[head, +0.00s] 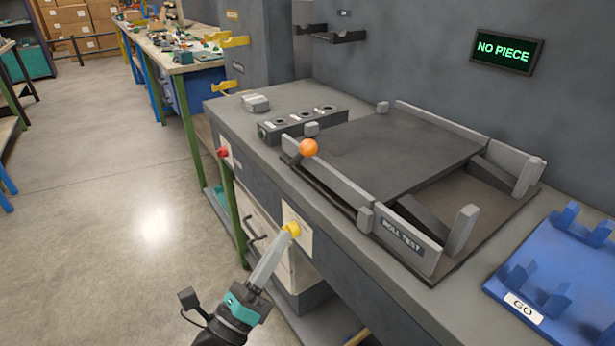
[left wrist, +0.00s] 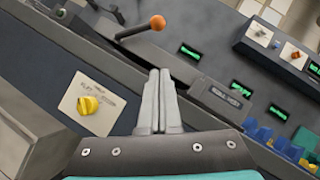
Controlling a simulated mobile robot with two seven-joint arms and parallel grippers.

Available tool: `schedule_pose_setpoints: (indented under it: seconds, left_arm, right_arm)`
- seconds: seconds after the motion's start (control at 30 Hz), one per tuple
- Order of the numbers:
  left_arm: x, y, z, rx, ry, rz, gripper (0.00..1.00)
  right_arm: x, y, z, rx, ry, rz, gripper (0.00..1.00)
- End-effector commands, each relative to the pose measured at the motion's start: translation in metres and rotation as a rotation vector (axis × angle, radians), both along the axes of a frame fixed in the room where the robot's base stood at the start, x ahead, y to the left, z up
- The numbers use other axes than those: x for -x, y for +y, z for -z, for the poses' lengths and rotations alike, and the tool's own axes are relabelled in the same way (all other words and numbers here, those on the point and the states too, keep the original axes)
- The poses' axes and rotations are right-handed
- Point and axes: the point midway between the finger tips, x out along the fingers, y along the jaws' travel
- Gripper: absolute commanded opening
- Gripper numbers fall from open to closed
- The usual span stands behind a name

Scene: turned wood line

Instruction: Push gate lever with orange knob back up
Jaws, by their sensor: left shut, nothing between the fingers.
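The gate lever's orange knob (head: 308,147) sits at the near left end of the roll test rig, close to its grey side rail. In the left wrist view the orange knob (left wrist: 157,22) tops a short dark lever (left wrist: 132,32) that lies at a low slant. My left gripper (head: 282,239) is shut and empty in front of the bench, below the knob and apart from it. In the left wrist view its closed fingers (left wrist: 160,75) point toward the bench edge, below the knob. My right gripper is in neither view.
A yellow rotary switch (head: 291,229) on a cream plate is on the bench front, close by my left fingertips in the picture. A red button (head: 223,152) is further left. The rig's ramp (head: 395,150) looks empty. A screen (head: 503,47) reads NO PIECE. A blue rack (head: 560,262) stands right.

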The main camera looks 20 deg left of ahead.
Motion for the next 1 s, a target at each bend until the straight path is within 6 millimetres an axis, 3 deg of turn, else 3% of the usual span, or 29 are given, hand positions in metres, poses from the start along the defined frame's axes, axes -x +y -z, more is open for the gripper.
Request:
schedule_pose_setpoints:
  seconds: [0.43, 0.93, 1.0]
  left_arm:
    - [-0.010, -0.003, -0.005, 0.003, -0.001, 0.001, 0.00]
    - [-0.089, -0.026, -0.047, 0.003, -0.001, 0.001, 0.00]
    - [-0.094, -0.020, -0.059, -0.001, 0.000, 0.001, 0.00]
  right_arm:
    - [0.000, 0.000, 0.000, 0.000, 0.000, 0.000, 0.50]
    - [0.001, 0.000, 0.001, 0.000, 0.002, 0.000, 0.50]
    - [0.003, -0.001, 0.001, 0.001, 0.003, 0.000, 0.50]
